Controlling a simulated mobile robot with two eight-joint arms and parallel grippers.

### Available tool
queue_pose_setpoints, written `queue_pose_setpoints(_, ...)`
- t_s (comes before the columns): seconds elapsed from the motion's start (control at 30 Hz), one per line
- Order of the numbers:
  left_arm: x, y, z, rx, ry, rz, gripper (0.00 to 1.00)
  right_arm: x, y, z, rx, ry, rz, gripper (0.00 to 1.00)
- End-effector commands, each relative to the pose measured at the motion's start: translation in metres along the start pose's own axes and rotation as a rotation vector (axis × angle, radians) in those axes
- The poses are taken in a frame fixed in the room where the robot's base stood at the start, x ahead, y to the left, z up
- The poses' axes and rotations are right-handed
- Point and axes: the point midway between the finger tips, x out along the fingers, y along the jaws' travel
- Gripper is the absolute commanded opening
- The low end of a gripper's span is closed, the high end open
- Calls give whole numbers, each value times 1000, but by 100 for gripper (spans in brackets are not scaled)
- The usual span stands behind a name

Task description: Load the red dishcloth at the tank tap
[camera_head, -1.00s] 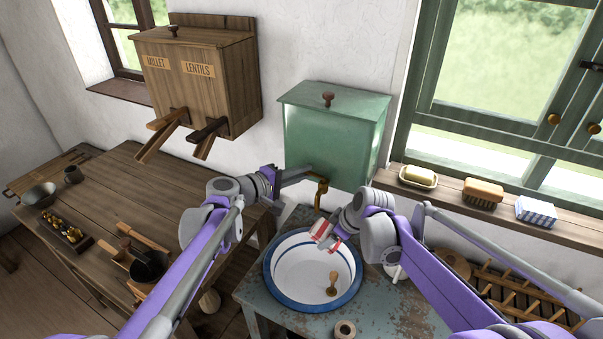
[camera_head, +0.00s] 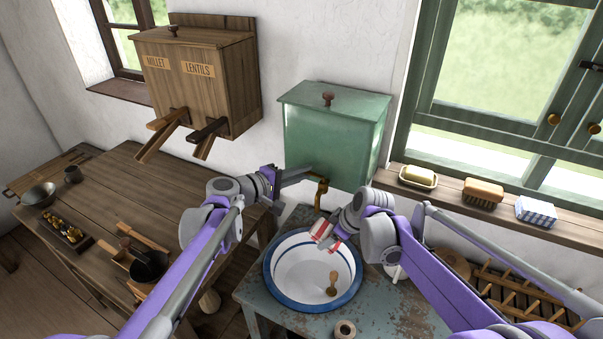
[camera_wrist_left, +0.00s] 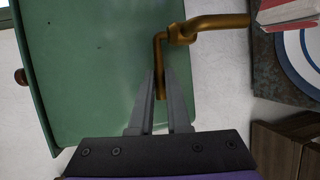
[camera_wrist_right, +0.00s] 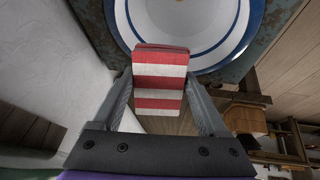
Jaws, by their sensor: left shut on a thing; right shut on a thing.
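The green tank (camera_head: 333,135) hangs on the wall with a brass tap (camera_head: 321,191) at its lower front. My left gripper (camera_head: 311,171) is shut on the tap's handle; the left wrist view shows the handle (camera_wrist_left: 160,75) between the fingertips (camera_wrist_left: 160,88). The red-and-white striped dishcloth (camera_head: 323,233) is in my right gripper (camera_head: 328,243), just below the tap spout and above the basin. The right wrist view shows the folded cloth (camera_wrist_right: 160,80) between both fingers (camera_wrist_right: 160,95). I cannot tell whether water runs from the spout.
A white basin with a blue rim (camera_head: 275,290) stands on a worn blue-grey table (camera_head: 400,315), with a small wooden-handled brush (camera_head: 332,285) inside. A windowsill at right holds a soap dish (camera_head: 418,178), a brush (camera_head: 483,193) and a blue checked cloth (camera_head: 536,211). A wooden table (camera_head: 150,190) is at left.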

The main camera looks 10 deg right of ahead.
Motion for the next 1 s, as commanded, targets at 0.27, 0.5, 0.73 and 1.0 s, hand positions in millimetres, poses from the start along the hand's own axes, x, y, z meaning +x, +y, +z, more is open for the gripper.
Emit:
queue_pose_setpoints(0.27,-5,-1,7,-22,113,2,0,0,0,0,0,0,0,32)
queue_pose_setpoints(0.5,-10,-2,12,-52,255,7,0,0,0,0,0,0,0,32)
queue_pose_setpoints(0.73,-11,-3,12,-57,278,8,0,0,0,0,0,0,0,32)
queue_pose_setpoints(1.0,-11,-3,11,-56,277,8,38,0,0,0,0,0,0,32)
